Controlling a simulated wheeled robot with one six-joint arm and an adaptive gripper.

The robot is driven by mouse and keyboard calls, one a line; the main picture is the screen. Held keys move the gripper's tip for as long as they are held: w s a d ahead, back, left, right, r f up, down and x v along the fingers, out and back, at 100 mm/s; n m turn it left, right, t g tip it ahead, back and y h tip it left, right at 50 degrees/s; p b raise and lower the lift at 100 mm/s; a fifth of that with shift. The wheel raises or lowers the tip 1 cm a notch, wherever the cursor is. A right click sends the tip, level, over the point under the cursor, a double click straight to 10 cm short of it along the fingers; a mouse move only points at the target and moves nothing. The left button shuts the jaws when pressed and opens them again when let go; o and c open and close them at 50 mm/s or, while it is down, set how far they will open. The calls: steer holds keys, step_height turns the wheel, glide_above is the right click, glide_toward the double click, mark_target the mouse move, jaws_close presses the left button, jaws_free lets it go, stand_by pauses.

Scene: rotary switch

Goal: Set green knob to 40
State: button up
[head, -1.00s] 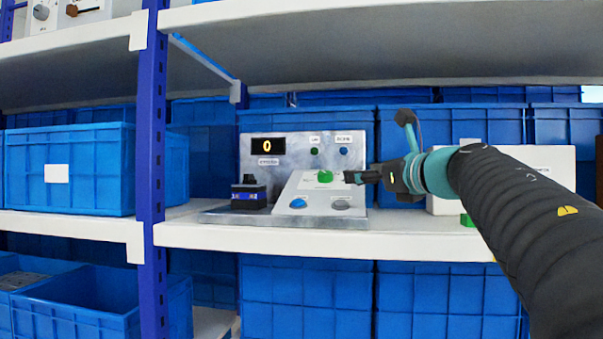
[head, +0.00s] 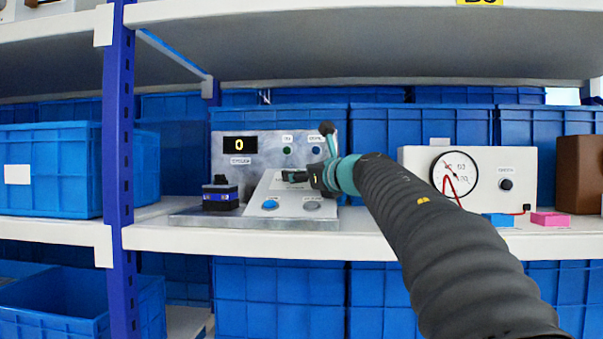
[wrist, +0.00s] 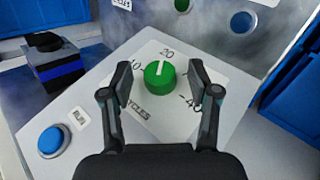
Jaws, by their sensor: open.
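The green knob (wrist: 159,74) sits on a white dial plate in the wrist view. Its white pointer line points up, near the 20 mark. The marks 10 and 40 (wrist: 189,104) show on the plate at left and lower right; the mark between 20 and 40 is mostly hidden by a finger. My gripper (wrist: 160,85) is open, with one finger on each side of the knob and a gap to it on both sides. In the head view my gripper (head: 290,176) covers the knob. The display (head: 240,144) on the panel reads 0.
A blue button (head: 270,205) and a grey button (head: 312,206) sit low on the sloped panel. A black and blue block (head: 220,194) stands left. A white box with a gauge (head: 465,180) is to the right, beside blue and pink blocks.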

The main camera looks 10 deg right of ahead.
steer(key=c, duration=1.2)
steer(key=shift+o, duration=0.2)
steer(key=shift+a+m+t+h, duration=0.1)
steer(key=shift+m+t+h, duration=0.5)
steer(key=shift+m+h, duration=0.4)
steer(key=o, duration=1.2)
steer(key=shift+c, duration=0.2)
steer(key=shift+s, duration=0.15)
steer(key=v, duration=1.1)
steer(key=shift+s, duration=0.35)
